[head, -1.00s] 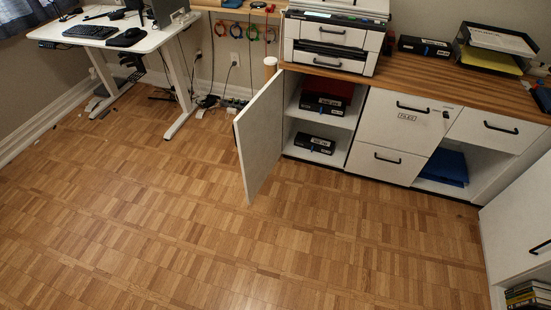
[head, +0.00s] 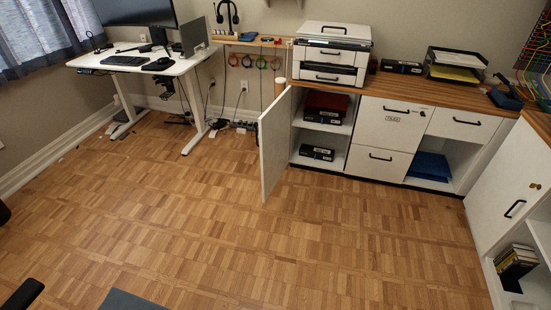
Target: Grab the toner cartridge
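Several black boxes with pale labels could be toner cartridges, but their labels are too small to read. One black box (head: 317,153) lies on the lower shelf of the open cabinet. Another black box (head: 321,116) is on the upper shelf, just under or in front of a dark red item (head: 328,102). A third black box (head: 401,66) lies on the wooden counter, right of the printer (head: 332,52). I cannot tell which of these is the toner cartridge. My gripper is not in view.
The cabinet door (head: 273,147) stands open, jutting into the room. A white standing desk (head: 180,68) is at the back left. A right-hand cabinet (head: 508,190) borders the floor. The wooden floor (head: 230,240) is mostly clear; dark shapes show at bottom left.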

